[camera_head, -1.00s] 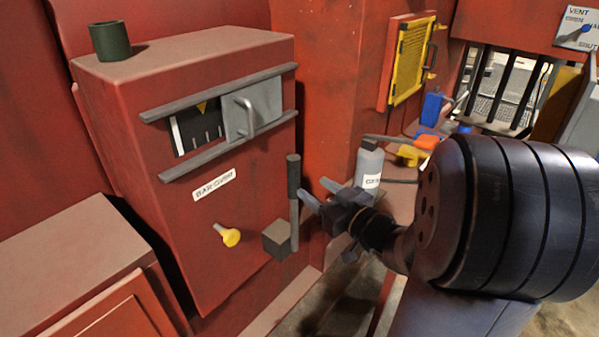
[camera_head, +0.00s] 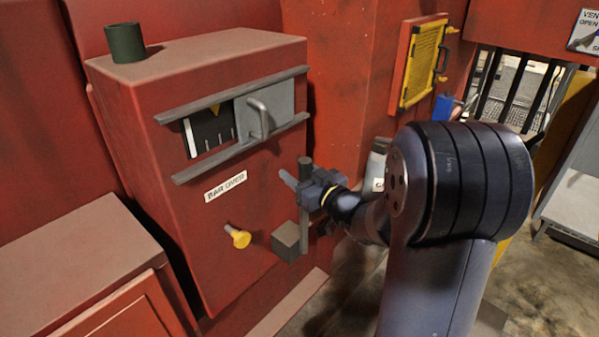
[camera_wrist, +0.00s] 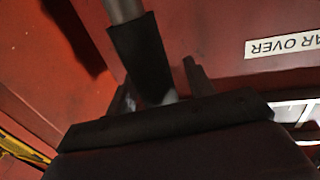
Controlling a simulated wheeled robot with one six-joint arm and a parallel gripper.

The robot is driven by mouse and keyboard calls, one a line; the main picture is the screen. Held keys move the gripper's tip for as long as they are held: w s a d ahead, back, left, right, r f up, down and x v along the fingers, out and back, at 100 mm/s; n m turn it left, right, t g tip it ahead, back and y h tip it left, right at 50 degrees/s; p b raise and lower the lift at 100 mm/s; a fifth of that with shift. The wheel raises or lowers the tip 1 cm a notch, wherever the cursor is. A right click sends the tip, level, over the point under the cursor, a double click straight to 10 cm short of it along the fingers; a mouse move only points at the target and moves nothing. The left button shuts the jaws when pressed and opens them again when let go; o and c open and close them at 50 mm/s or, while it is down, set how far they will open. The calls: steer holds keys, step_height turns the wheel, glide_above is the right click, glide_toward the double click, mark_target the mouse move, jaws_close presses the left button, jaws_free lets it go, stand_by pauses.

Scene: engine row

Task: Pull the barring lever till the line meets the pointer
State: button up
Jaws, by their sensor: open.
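The barring lever (camera_head: 304,222) stands nearly upright from a dark block on the right of the red "BAR OVER" box (camera_head: 180,110). Its dark grip is partly hidden by my gripper (camera_head: 303,184). In the wrist view the grip (camera_wrist: 140,60) lies between the two fingers of my gripper (camera_wrist: 160,90), which are open around it. Whether they touch it I cannot tell. A window in the box shows a yellow pointer (camera_head: 216,111) above a dark scale (camera_head: 206,132) with several white marks. I cannot tell which mark is the line.
A grey sliding cover (camera_head: 264,112) with a handle sits on rails right of the scale. A yellow knob (camera_head: 239,238) sticks out left of the lever. A dark green cup (camera_head: 125,43) stands on the box. A grey bottle (camera_head: 377,165) is partly behind my arm.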

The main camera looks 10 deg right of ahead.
jaws_close()
stand_by(0.6)
